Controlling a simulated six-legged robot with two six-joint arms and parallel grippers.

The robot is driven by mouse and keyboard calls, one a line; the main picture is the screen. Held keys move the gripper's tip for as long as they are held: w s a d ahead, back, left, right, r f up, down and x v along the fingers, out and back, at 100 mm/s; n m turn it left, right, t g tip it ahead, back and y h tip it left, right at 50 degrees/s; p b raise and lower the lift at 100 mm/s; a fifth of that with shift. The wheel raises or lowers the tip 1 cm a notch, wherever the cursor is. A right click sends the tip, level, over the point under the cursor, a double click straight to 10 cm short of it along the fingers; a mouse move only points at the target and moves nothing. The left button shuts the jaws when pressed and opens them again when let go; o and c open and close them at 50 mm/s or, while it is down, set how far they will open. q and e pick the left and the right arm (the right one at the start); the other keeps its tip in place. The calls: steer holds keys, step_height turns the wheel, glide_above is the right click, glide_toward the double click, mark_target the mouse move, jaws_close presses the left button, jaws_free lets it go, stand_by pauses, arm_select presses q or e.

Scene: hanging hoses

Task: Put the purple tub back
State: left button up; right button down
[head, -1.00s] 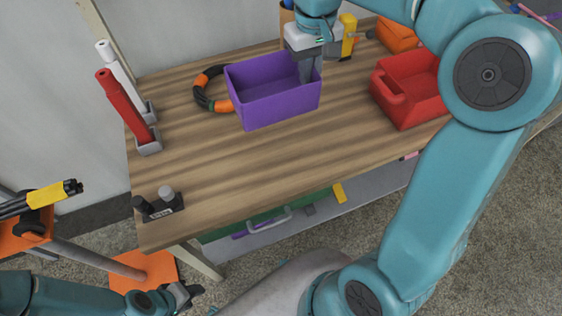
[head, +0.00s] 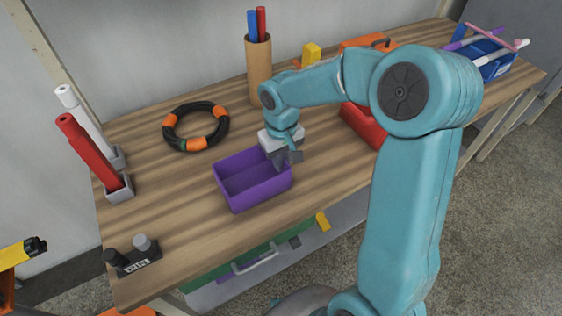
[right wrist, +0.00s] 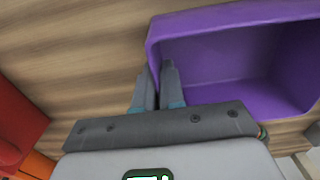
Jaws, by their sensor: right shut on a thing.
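The purple tub (head: 256,196) is open-topped and empty, near the front edge of the wooden table in the head view. I cannot tell whether it rests on the tabletop or is slightly above it. My right gripper (head: 285,159) is shut on the tub's right wall, with its fingers pointing down. In the right wrist view, the fingers of my right gripper (right wrist: 160,85) sit either side of the wall of the purple tub (right wrist: 228,62). The tub looks level. My left gripper is not in view.
A black and orange ring of hose (head: 195,127) lies behind the tub. A red bin (head: 362,124) is to the right. A cardboard tube (head: 259,70) stands at the back. Red and white rolls (head: 90,150) stand at the left. Bare wood (head: 180,220) lies left of the tub.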

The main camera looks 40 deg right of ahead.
steer(key=shift+d+f, duration=0.1)
steer(key=shift+f, duration=0.45)
steer(key=shift+d, duration=0.1)
steer(key=shift+s+r, duration=0.1)
steer(key=shift+s, duration=0.05)
steer(key=shift+f, duration=0.2)
steer(key=c, duration=1.2)
jaws_free()
steer(key=shift+c, duration=0.2)
steer(key=shift+r, duration=0.1)
